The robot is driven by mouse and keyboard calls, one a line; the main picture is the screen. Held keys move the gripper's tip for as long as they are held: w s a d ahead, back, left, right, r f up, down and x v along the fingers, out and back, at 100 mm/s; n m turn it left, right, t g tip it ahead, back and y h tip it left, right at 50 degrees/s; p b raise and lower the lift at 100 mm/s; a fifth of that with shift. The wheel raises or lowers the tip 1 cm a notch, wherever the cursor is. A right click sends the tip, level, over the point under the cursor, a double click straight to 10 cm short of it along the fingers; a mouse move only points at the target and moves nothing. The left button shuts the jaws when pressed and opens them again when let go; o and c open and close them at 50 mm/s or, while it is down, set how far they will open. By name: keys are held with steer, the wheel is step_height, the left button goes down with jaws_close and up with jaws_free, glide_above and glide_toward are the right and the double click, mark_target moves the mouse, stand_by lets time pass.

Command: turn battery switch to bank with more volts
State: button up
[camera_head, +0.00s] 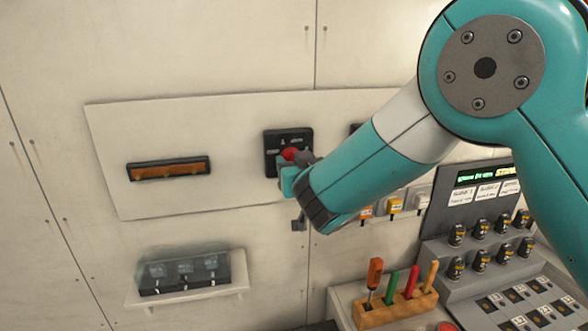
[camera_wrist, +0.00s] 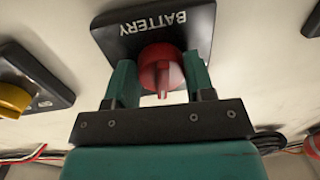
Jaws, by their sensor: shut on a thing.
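The battery switch is a black square plate (camera_head: 276,141) on the wall panel with a red knob (camera_head: 290,153). In the wrist view its plate (camera_wrist: 140,30) reads BATTERY upside down, and the red knob (camera_wrist: 160,70) stands out between my teal fingers. My gripper (camera_head: 292,170) is shut on the red knob, and it also shows in the wrist view (camera_wrist: 162,80). I cannot tell which position the knob points to, since my gripper covers most of the plate's markings. A screen (camera_head: 487,174) with green and yellow text is at the right; its text is too small to read.
A yellow knob on a black plate (camera_wrist: 15,98) is beside the switch in the wrist view. An orange-faced bar (camera_head: 168,168) and a shelf with dark boxes (camera_head: 185,275) are at the left. A wooden tool rack (camera_head: 395,310) and a console (camera_head: 490,250) are below my arm.

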steer(key=shift+f+n+b, duration=0.1)
steer(key=shift+n+b, duration=0.7)
steer(key=shift+n, duration=0.4)
steer(key=shift+d+n+b, duration=0.1)
steer(key=shift+n+b, duration=0.8)
steer(key=shift+n, duration=0.9)
steer(key=shift+r, duration=0.2)
steer(key=o, duration=0.9)
steer(key=shift+s, duration=0.1)
steer(key=b+v, duration=0.3)
steer(key=v, duration=0.2)
steer(key=b+v, duration=0.3)
steer(key=v, duration=0.3)
steer(key=b+v, duration=0.3)
steer(key=v, duration=0.3)
steer(key=shift+s+r, duration=0.1)
steer(key=shift+r, duration=0.25)
